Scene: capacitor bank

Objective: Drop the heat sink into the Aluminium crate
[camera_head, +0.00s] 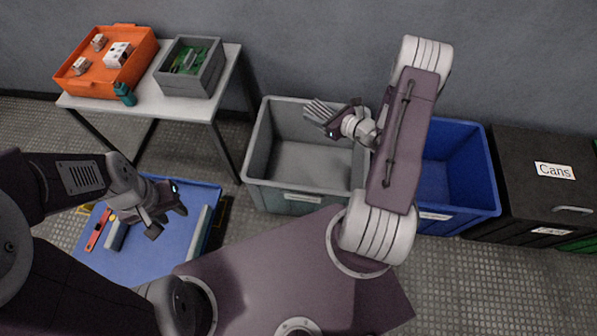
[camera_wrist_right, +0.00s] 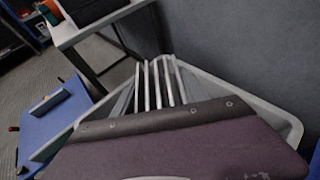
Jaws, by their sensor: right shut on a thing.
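The heat sink (camera_head: 319,111), a light grey finned piece, is held above the open grey crate (camera_head: 254,150). My right gripper (camera_head: 333,122) is shut on it, over the crate's upper right part. In the right wrist view the heat sink (camera_wrist_right: 158,85) shows as several pale parallel fins, with the grey crate's rim (camera_wrist_right: 283,119) around and below. The crate's front label is too small to read, so I cannot confirm that it says Aluminium. The crate floor that shows looks empty. My left gripper (camera_head: 168,216) is open and empty above a blue-topped surface.
A blue crate (camera_head: 462,165) stands right of the grey one, then a black bin (camera_head: 545,185) labelled Cans. A white table (camera_head: 160,102) at the left holds an orange tray (camera_head: 140,75) and a grey box (camera_head: 215,75). Tools lie on the blue surface (camera_head: 165,262).

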